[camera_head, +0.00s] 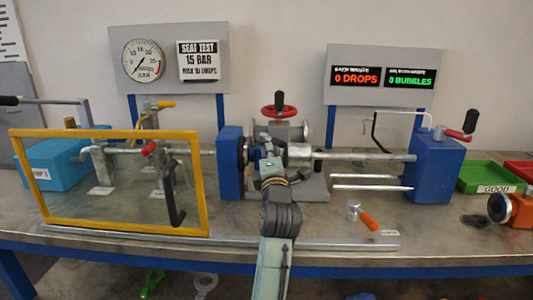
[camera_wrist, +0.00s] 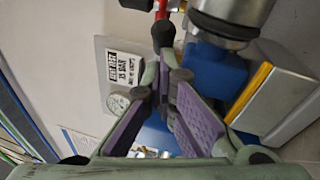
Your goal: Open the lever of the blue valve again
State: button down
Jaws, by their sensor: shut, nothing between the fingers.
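My gripper (camera_head: 268,148) is at the middle of the steel test rig, in front of its clamped part. In the wrist view my gripper (camera_wrist: 165,95) has its purple-padded fingers together with nothing between them. A blue body (camera_wrist: 215,70), which may be the blue valve, lies close beside the fingers, under a steel cylinder (camera_wrist: 228,22). A black knob on a red stem (camera_wrist: 163,32) is just beyond the fingertips; I cannot tell whether it is the lever's end. In the head view my arm hides most of the valve and its lever.
A yellow-framed clear guard (camera_head: 205,185) stands at the left. Blue end blocks (camera_head: 229,162) (camera_head: 433,168) flank the rig, with a red handwheel (camera_head: 278,111) behind. An orange-handled fitting (camera_head: 362,214) lies in front. A green tray (camera_head: 487,178) and orange valve (camera_head: 513,209) are at right.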

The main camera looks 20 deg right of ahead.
aim_at(288, 147)
jog(key=d+n+y+b, duration=0.1)
jog(key=y+b, duration=0.1)
jog(key=d+n+y+b, duration=0.1)
jog(key=y+b, duration=0.1)
jog(key=d+n+y+b, duration=0.1)
jog(key=y+b, duration=0.1)
jog(key=b, duration=0.1)
jog(key=shift+d+f+t, duration=0.3)
jog(key=shift+d+t, duration=0.05)
jog(key=shift+t, duration=0.05)
jog(key=d+b, duration=0.1)
jog(key=w+d+b, duration=0.1)
jog(key=b, duration=0.1)
jog(key=shift+r, duration=0.25)
jog(key=shift+w, duration=0.1)
jog(key=shift+a, duration=0.1)
